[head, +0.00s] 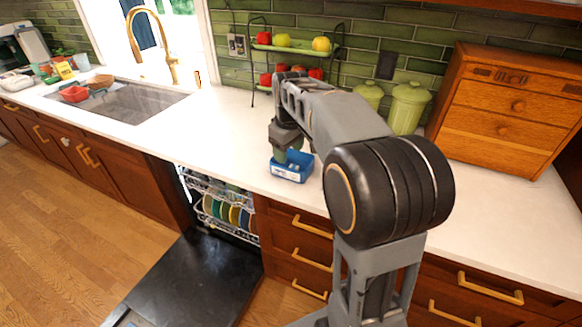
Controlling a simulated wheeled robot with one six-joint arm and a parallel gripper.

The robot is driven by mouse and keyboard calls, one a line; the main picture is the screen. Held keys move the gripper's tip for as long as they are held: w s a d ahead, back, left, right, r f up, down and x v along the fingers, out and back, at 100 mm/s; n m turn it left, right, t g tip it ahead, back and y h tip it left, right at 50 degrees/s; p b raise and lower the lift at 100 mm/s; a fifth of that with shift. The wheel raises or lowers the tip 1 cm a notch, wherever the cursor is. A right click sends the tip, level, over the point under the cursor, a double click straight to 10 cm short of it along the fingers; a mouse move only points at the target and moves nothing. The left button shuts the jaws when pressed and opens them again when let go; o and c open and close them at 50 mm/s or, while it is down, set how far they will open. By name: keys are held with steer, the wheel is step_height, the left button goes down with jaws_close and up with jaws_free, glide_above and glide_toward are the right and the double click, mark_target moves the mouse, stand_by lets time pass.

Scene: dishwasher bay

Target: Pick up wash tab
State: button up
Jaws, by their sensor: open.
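A small blue box (294,178) stands on the white counter near its front edge. White marks show on its front; I cannot tell whether they are a label or tabs. No single wash tab can be made out. My gripper (284,154) is open and points down at the blue box, over its back left part. The fingertips are partly hidden by the box and the arm, so I cannot tell whether they touch anything inside.
The dishwasher door (190,282) is folded down, with colored plates in the rack (228,212). A two-tier fruit stand (294,48), green canisters (408,106) and a wooden drawer box (510,112) stand behind. The counter left of the blue box is clear.

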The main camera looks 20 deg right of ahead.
steer(key=w+d+f+n+g+p, duration=0.1)
steer(key=w+d+f+n, duration=0.15)
steer(key=w+d, duration=0.55)
steer(key=n, duration=0.1)
glide_above(294, 167)
steer(key=shift+g, duration=0.3)
steer(key=f, duration=0.8)
steer(key=shift+d, duration=0.2)
steer(key=shift+w+a+f+p, duration=0.1)
steer(key=shift+f+p, duration=0.15)
steer(key=shift+f, duration=1.25)
steer(key=shift+a+f+p, duration=0.1)
steer(key=shift+f+p, duration=0.1)
steer(key=shift+f, duration=1.3)
steer(key=c, duration=1)
